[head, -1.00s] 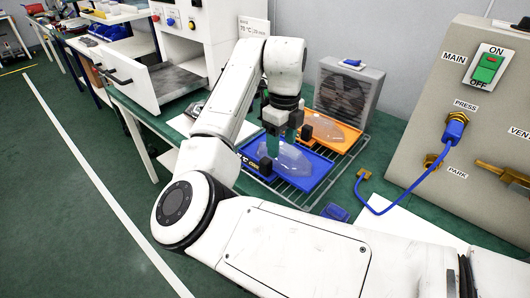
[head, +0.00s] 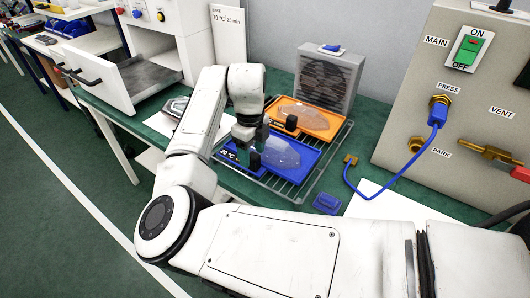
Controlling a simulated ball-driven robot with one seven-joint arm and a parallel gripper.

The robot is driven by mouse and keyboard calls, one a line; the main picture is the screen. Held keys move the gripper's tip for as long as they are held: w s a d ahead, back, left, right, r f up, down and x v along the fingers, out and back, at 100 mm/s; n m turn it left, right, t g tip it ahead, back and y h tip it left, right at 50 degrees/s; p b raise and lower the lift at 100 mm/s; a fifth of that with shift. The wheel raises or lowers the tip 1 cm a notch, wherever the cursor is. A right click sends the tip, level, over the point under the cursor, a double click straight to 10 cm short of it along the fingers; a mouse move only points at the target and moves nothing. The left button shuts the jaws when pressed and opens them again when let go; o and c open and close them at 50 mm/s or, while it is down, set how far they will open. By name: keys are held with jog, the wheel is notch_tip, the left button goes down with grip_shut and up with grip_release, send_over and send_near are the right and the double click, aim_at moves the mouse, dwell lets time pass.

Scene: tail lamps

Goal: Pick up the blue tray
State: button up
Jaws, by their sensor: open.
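The blue tray (head: 308,157) lies on a wire rack (head: 333,146) on the green bench, with a clear lamp cover (head: 279,152) on it. My gripper (head: 251,150) is open over the left part of the blue tray, near its left edge. One dark finger is low by the tray's labelled left end; I cannot tell whether the fingers touch the tray. My gripper and wrist hide part of the tray's left and far side.
An orange tray (head: 327,126) with another clear cover sits behind on the same rack. A fan unit (head: 327,80) stands at the back. A control panel (head: 440,110) with a blue cable is at right. A small blue object (head: 326,203) lies in front of the rack.

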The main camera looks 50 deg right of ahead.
jog(key=shift+w+f, duration=0.1)
jog(key=shift+f, duration=1.25)
jog(key=shift+c, duration=0.3)
grip_shut()
jog(key=shift+r, duration=0.1)
